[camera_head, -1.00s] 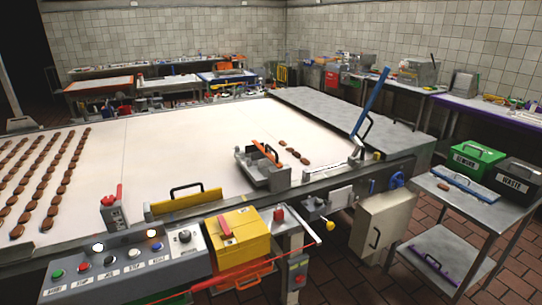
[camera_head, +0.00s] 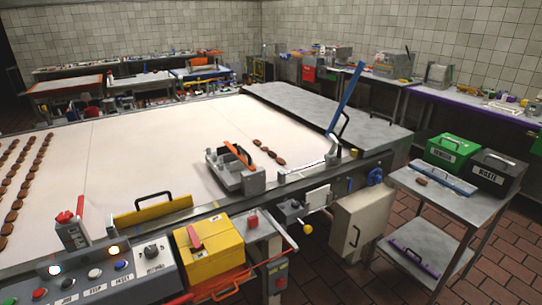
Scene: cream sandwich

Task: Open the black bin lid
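The black bin (camera_head: 491,179) with a white label, WASTE, stands on a grey metal side table at the right. Its black lid (camera_head: 505,164) is down and has a handle on top. A green bin (camera_head: 446,155) with a white label and its own top handle stands just left of it. Neither of my grippers is in view, so no gripper shows near the bin.
The side table (camera_head: 405,179) also holds a blue-edged tray (camera_head: 446,181) and one brown biscuit. A conveyor (camera_head: 150,150) with rows of biscuits, a control panel and a yellow box (camera_head: 208,253) fills the left and middle. Red tiled floor (camera_head: 507,252) lies open at the right.

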